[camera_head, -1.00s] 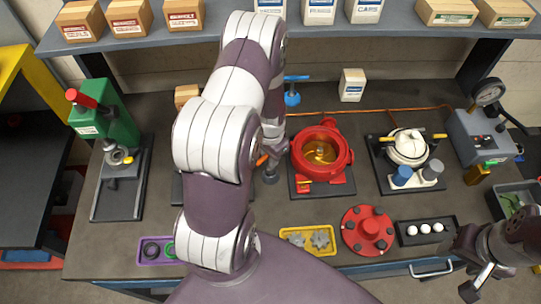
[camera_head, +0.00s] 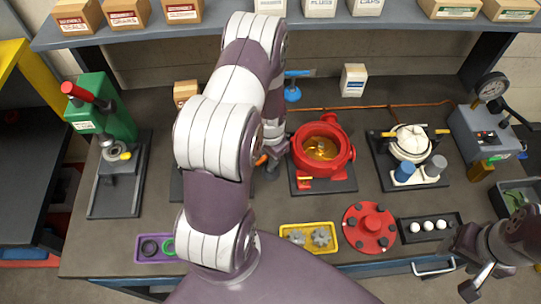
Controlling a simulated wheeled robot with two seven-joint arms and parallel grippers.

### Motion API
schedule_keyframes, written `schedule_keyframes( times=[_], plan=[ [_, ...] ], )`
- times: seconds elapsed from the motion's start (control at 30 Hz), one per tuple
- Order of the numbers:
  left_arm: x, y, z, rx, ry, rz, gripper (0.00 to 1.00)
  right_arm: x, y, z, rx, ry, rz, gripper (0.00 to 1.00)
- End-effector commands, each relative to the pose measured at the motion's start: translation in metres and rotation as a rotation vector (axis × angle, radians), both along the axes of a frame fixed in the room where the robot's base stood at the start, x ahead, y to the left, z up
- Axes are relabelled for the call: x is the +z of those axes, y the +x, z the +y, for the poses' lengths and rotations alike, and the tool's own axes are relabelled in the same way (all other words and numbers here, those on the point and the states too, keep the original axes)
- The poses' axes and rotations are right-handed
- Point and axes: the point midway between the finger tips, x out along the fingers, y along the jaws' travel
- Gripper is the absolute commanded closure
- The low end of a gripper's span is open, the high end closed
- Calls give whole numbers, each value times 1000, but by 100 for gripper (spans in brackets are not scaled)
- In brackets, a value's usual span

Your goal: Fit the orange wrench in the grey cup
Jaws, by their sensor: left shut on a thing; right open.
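A small orange piece (camera_head: 262,160), likely part of the orange wrench, shows at the jaws of my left gripper (camera_head: 272,150), left of the red motor housing. My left gripper is shut on it; my own arm hides most of the gripper and the wrench. A small grey round shape shows just below the jaws; I cannot tell whether it is the grey cup or part of the gripper. My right gripper (camera_head: 478,284) is open and empty at the lower right, by the bench's front edge.
The red motor housing (camera_head: 323,149) stands close right of my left gripper. A white motor (camera_head: 410,143) with blue and grey cylinders stands further right. A yellow tray (camera_head: 309,248), red flange (camera_head: 369,226) and black ball tray (camera_head: 402,232) lie in front. A green press (camera_head: 105,108) stands left.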

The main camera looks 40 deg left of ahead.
Motion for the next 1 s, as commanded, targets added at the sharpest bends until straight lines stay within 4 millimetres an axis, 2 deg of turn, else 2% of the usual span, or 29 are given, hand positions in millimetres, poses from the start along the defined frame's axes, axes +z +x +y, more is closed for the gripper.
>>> schedule_keyframes(
  times=[0.4, 0.43, 0.5, 0.8, 1.0],
  plan=[
    [-11, 0, 0, 0, 0, 0, 100, -9, 0, 0, 0, 0, 0, 42],
    [-10, 0, 0, 0, 0, -1, 69, -8, 0, 0, 0, 0, 0, 42],
    [-10, 0, 0, 0, 0, 0, 49, -7, 0, 0, 0, 0, 0, 42],
    [-8, 0, 0, 0, 0, 0, 49, -6, 0, 0, 0, 0, 0, 42],
    [10, 0, 0, 0, 0, -1, 49, 10, 0, 0, 0, 0, 0, 42]
  ],
)
